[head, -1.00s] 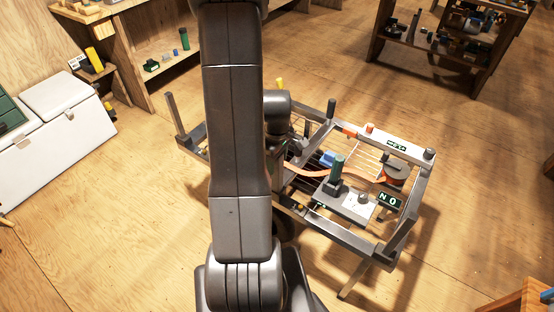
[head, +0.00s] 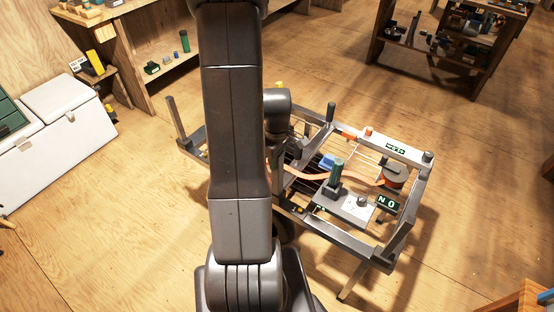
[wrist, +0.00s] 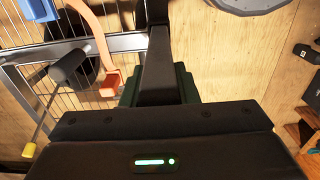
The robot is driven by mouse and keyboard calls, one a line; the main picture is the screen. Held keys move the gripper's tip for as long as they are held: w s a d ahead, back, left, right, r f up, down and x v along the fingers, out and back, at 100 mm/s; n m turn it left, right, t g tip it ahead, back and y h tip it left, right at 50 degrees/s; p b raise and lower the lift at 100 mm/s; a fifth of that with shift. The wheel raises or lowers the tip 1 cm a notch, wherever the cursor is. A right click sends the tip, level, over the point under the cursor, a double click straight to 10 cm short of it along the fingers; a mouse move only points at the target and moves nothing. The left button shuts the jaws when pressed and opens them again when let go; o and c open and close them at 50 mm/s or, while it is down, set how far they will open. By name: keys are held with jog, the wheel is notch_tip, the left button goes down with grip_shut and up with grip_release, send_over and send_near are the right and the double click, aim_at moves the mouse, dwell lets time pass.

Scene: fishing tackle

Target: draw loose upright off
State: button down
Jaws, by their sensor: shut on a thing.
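In the wrist view a dark grey upright (wrist: 158,68) stands between the dark green stepped fingers of my gripper (wrist: 158,95). My gripper is shut on it. Its lower end and its joint to the frame are hard to make out. In the head view a metal rack frame (head: 405,235) on legs stands on the floor, with posts at its corners. My gripper is mostly hidden there behind my arm, over the rack's left part. A grey post (head: 278,172) shows just right of my arm; I cannot tell whether it is the held one.
An orange strap (head: 365,180) runs over the rack to a round reel (head: 396,174). A blue block (head: 327,160), a dark green cylinder (head: 337,168) and an "N0" sign (head: 389,203) are on it. A white cooler (head: 60,125) stands left.

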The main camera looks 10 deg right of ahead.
jog(key=shift+r+p, duration=1.75)
jog(key=shift+r, duration=0.95)
jog(key=shift+f, duration=0.1)
